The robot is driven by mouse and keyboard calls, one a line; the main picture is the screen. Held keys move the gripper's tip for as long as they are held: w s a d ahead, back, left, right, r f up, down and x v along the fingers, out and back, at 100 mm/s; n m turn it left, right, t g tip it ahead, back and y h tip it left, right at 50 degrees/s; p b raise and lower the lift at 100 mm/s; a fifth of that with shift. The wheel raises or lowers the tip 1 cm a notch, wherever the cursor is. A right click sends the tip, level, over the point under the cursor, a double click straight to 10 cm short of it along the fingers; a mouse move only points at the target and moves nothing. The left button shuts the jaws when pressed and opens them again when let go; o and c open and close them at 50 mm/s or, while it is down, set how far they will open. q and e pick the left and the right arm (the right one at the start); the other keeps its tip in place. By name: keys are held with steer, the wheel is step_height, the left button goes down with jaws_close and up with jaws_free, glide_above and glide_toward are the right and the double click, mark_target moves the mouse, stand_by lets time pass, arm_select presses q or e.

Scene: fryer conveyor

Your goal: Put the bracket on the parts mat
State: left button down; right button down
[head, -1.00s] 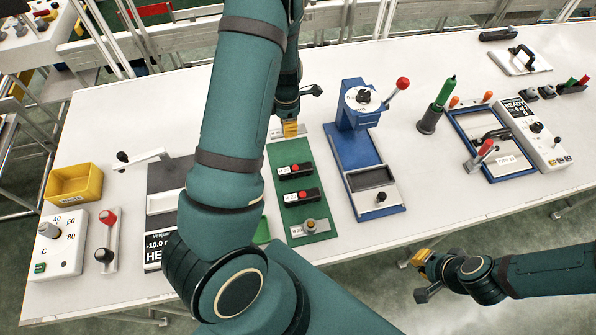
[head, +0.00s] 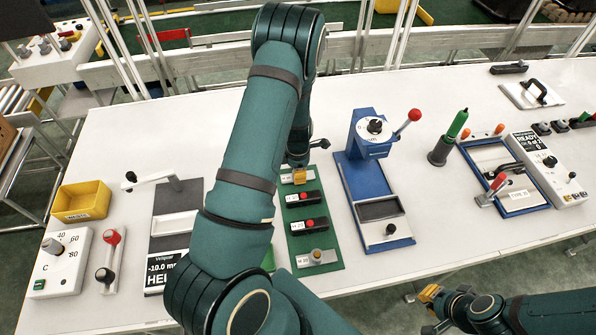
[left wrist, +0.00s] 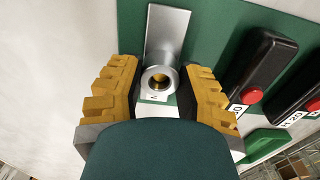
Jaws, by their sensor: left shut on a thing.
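The bracket (left wrist: 168,32), a silver plate with a round hollow boss, is between the yellow fingers of my left gripper (left wrist: 160,88) in the left wrist view. The gripper is shut on the boss. The plate overlaps the green parts mat (left wrist: 217,28); whether it rests on it or hangs just above is not clear. In the head view my left gripper (head: 297,177) is at the far end of the mat (head: 300,241), and my arm hides part of it. My right gripper (head: 430,308) is off the table's front edge; its opening is unclear.
Two black blocks with red buttons (head: 305,198) (head: 309,225) and another silver part (head: 317,257) lie on the mat. A blue press (head: 371,170) stands to the right, a dark scale (head: 177,215) to the left. A yellow bin (head: 82,199) is at far left.

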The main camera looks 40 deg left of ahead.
arm_select(q)
steer(key=shift+r, duration=0.1)
steer(key=c, duration=0.7)
jaws_free()
steer(key=shift+f, duration=0.2)
steer(key=shift+r, duration=0.55)
step_height(320, 180, up, 11)
steer(key=shift+r+p, duration=0.15)
steer(key=shift+p, duration=0.45)
steer(key=shift+s, duration=0.1)
